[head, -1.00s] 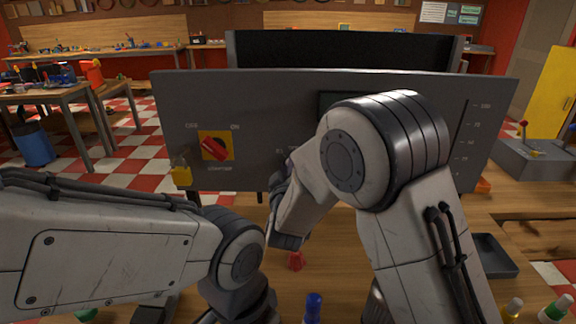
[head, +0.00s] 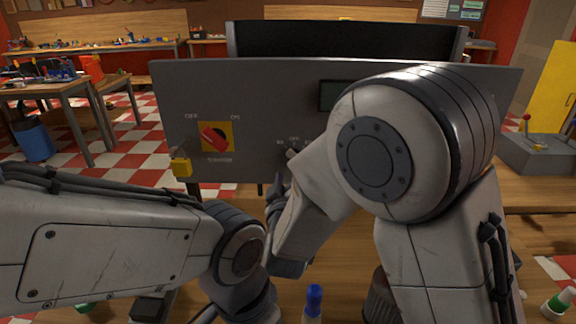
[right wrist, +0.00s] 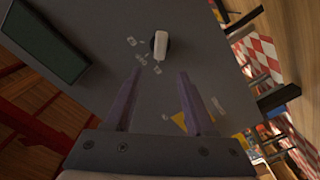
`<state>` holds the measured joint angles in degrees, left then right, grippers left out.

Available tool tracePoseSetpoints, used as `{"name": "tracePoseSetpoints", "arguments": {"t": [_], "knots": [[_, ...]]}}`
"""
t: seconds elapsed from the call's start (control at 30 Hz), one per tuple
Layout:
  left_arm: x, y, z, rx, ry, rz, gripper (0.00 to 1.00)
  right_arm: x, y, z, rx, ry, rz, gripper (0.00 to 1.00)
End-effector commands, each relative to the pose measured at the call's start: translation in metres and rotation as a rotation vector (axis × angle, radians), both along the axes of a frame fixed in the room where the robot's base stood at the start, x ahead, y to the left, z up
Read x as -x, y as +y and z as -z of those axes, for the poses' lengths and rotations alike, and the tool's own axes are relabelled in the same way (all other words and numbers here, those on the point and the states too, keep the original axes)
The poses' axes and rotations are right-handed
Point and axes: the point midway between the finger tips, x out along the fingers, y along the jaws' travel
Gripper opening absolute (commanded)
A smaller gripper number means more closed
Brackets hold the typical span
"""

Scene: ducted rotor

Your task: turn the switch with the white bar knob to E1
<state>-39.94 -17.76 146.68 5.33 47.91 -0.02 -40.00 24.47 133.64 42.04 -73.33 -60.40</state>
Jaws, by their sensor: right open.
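The white bar knob (right wrist: 161,46) sits on a dark round base on the grey panel, in the right wrist view. Small labels lie around its lower left, too blurred to read there. In the head view, an OFF label (head: 294,139) and a smaller label left of it show on the panel, just above my right arm, which hides most of that area. My right gripper (right wrist: 159,75) is open and empty, its two fingers spread, with the knob beyond the tips and apart from them. My left gripper is out of sight; only its arm shows in the head view.
A red knob on a yellow plate (head: 216,136) is at the panel's left, with a yellow padlock (head: 181,167) on the left edge. A dark display (head: 328,95) is at the upper middle. A blue-capped bottle (head: 314,300) stands on the bench.

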Motion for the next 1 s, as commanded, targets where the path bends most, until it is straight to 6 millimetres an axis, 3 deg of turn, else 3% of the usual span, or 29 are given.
{"name": "tracePoseSetpoints", "arguments": {"t": [0.1,0.23,0.67,0.87,1.0], "knots": [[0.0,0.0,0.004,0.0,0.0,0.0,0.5,0.018,0.001,0.0,0.0,-0.001,-0.002,0.55],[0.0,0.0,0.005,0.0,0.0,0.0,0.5,0.028,0.0,0.0,0.0,0.0,-0.001,0.55],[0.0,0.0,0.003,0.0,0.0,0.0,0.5,0.03,0.003,0.0,-0.027,0.023,-0.019,0.55],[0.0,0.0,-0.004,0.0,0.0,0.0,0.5,0.047,0.029,0.009,-0.23,0.261,-0.168,0.55],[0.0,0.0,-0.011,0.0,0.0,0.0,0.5,0.085,0.049,0.021,-0.384,0.538,-0.27,0.55]]}}
